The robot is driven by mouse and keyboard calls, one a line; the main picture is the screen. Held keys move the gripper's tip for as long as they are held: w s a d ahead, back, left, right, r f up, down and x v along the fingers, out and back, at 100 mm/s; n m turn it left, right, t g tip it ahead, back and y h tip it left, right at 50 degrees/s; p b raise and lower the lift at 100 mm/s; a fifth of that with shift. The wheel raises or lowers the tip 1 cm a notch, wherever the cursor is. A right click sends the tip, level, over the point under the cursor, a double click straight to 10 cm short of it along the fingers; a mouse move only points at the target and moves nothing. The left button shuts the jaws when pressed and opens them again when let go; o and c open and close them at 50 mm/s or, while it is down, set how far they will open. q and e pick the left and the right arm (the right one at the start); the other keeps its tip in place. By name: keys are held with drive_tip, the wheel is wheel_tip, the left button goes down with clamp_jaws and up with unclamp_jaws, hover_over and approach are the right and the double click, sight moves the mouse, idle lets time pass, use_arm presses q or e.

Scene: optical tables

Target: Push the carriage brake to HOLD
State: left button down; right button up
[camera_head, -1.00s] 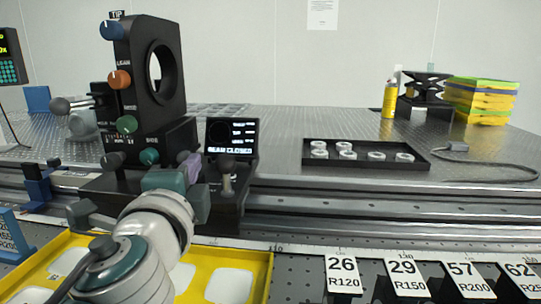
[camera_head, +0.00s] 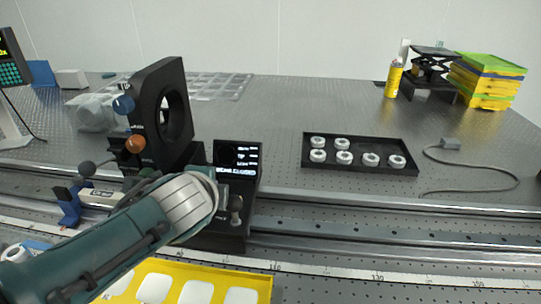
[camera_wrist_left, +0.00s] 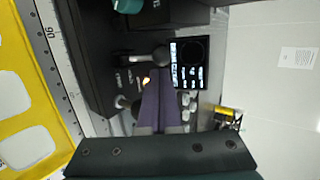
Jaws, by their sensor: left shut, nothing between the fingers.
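The black carriage (camera_head: 222,236) sits on the rail, with a small screen (camera_head: 236,158) reading BEAM CLOSED. A short lever with a grey knob (camera_head: 236,204) stands in front of the screen, just right of my left wrist. In the left wrist view, a lever with a round knob (camera_wrist_left: 158,57) and small white markings (camera_wrist_left: 130,78) show near the fingers. I cannot read the markings or tell the brake's position. My left gripper (camera_wrist_left: 161,82) is shut and empty, its purple fingers over the carriage; my wrist hides it in the head view. My right gripper is not in view.
A black upright mount with a round opening (camera_head: 160,115) and coloured knobs stands left of the screen. A yellow tray (camera_head: 258,284) lies in front. A black tray of white rings (camera_head: 360,170) lies right on the table. The rail right of the carriage is clear.

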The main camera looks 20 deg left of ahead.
use_arm(q)
drive_tip(key=shift+r+p, duration=0.8)
drive_tip(key=shift+r, duration=0.1)
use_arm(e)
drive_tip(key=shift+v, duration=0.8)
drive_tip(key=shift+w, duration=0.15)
